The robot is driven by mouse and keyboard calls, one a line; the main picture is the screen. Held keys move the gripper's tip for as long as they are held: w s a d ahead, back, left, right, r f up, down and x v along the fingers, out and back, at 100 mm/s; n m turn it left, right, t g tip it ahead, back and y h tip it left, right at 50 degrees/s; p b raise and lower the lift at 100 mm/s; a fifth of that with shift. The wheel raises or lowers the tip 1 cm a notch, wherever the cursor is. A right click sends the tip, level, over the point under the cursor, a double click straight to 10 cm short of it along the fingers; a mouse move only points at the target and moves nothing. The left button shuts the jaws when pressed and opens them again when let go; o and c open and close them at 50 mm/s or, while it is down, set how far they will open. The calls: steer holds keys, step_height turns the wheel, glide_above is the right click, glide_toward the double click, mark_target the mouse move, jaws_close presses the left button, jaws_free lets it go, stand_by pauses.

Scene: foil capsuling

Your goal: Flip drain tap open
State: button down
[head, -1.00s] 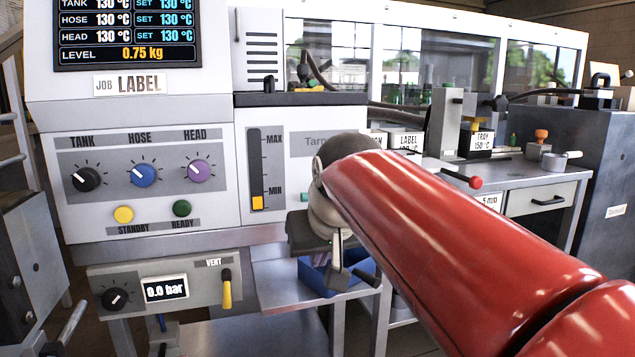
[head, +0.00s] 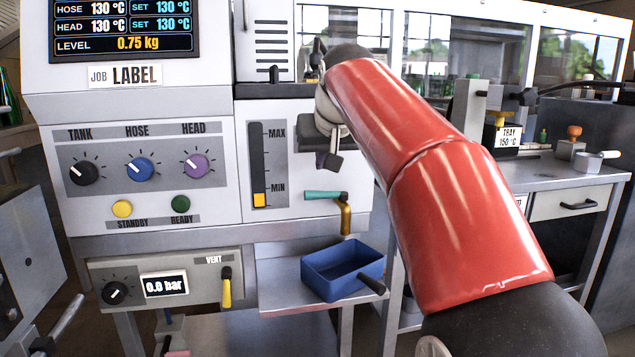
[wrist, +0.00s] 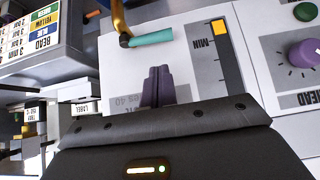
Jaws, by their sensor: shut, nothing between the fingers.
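The drain tap has a brass spout (head: 346,218) on the front of the white machine, low and right of the level gauge. Its teal handle (head: 322,194) lies about level and points left from the spout's top. In the wrist view, the teal handle (wrist: 150,38) and part of the brass spout (wrist: 118,15) show beyond my fingertips. My gripper (head: 333,161) is above the tap in the head view, apart from the handle. In the wrist view, its dark fingers (wrist: 158,88) are together and empty.
A blue bin (head: 342,270) with a dark handle sits on the metal shelf below the tap. The yellow vent lever (head: 226,288) is at the lower left. A side bench (head: 500,180) stands to the right. The space before the tap is clear.

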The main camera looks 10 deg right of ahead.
mark_target(316, 184)
steer(key=b+x, duration=0.1)
steer(key=x, duration=0.9)
steer(key=shift+a, duration=0.1)
